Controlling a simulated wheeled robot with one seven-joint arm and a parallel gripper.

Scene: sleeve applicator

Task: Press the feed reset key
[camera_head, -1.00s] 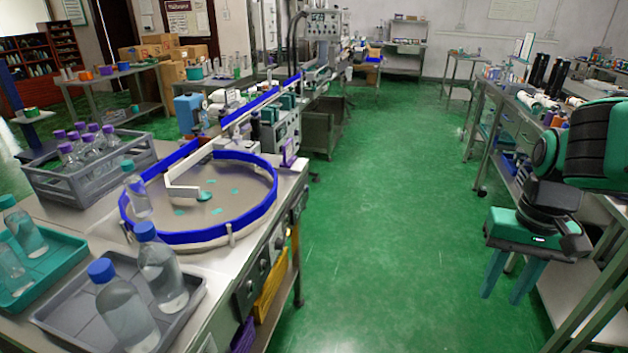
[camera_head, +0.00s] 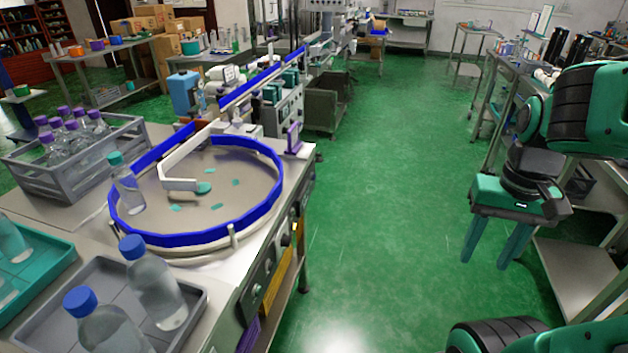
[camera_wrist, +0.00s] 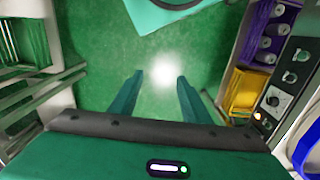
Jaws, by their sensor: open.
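The feed machine has a round turntable (camera_head: 225,205) with a blue rim. Its side panel (camera_head: 262,283) faces the aisle and carries several small round controls, also visible at the right of the wrist view (camera_wrist: 281,84). A small orange-lit control (camera_wrist: 257,117) sits at that panel's lower end in the wrist view. I cannot tell which control is the feed reset key; labels are too small to read. My gripper (camera_head: 490,245) hangs over the aisle, right of the machine and apart from it. Its two fingers (camera_wrist: 159,80) point down, spread and empty over green floor.
A grey tray (camera_head: 190,340) with blue-capped bottles and a grey crate (camera_head: 70,178) stand on the machine's bench. A yellow bin (camera_wrist: 247,92) and a purple bin (camera_wrist: 268,42) sit below the panel. Shelving (camera_head: 575,280) stands close on the right. The aisle between is clear.

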